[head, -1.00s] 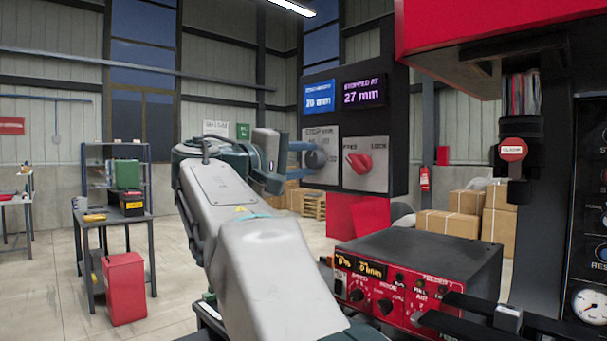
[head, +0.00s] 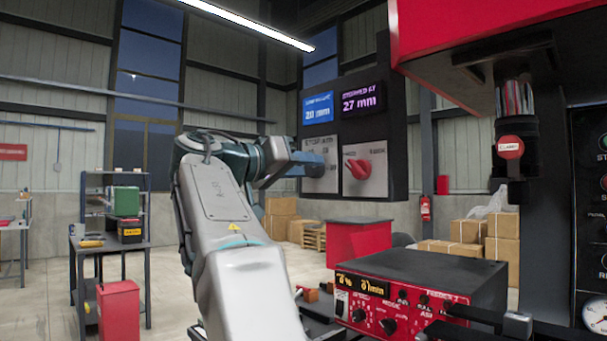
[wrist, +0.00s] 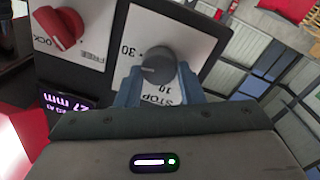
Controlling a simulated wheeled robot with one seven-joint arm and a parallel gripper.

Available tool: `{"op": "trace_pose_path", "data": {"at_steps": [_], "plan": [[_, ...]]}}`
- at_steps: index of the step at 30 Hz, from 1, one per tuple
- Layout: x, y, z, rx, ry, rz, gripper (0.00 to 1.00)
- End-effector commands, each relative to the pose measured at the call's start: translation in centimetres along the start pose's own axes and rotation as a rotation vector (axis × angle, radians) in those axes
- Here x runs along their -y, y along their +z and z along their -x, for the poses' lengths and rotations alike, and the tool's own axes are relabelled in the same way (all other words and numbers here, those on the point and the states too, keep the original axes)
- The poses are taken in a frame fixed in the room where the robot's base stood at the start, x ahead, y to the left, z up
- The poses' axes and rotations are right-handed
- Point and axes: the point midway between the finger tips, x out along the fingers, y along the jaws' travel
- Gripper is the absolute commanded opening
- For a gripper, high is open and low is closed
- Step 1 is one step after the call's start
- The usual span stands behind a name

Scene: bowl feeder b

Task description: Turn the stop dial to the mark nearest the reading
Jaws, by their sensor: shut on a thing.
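The grey stop dial (wrist: 158,65) sits on a white plate (wrist: 185,30) marked STOP, with 30 and 10 legible in the wrist view. My gripper (wrist: 157,78) is shut on the dial, one blue finger on each side. In the head view my gripper (head: 318,165) reaches the same plate from the left and hides most of the dial. The dial's exact pointer direction is unclear. The purple display (head: 362,101) reads STOPPED AT 27 mm. The blue display (head: 318,108) beside it is blurred, perhaps 28 mm.
A red FREE/LOCK knob (head: 359,169) is close to the right of the dial; it also shows in the wrist view (wrist: 58,27). A red control box (head: 415,290) stands below. A red housing (head: 490,35) overhangs at upper right.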

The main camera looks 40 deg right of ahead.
Motion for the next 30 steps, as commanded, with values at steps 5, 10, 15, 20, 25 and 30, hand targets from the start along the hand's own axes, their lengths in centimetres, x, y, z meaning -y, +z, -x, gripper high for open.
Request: {"op": "trace_pose_path", "data": {"at_steps": [5, 10, 15, 20, 25, 30], "plan": [[0.04, 0.13, 0.01, 0.007, -0.002, -0.1, 0.12], [0.03, 0.09, 0.01, 0.011, -0.002, -0.16, 0.12], [-0.02, 0.04, 0.01, 0.012, -0.003, -0.189, 0.12], [-0.03, 0.03, 0.0, 0.013, -0.003, -0.198, 0.12], [-0.04, 0.03, 0.0, 0.013, -0.003, -0.198, 0.12], [-0.04, 0.03, 0.0, 0.013, -0.003, -0.198, 0.51]]}}
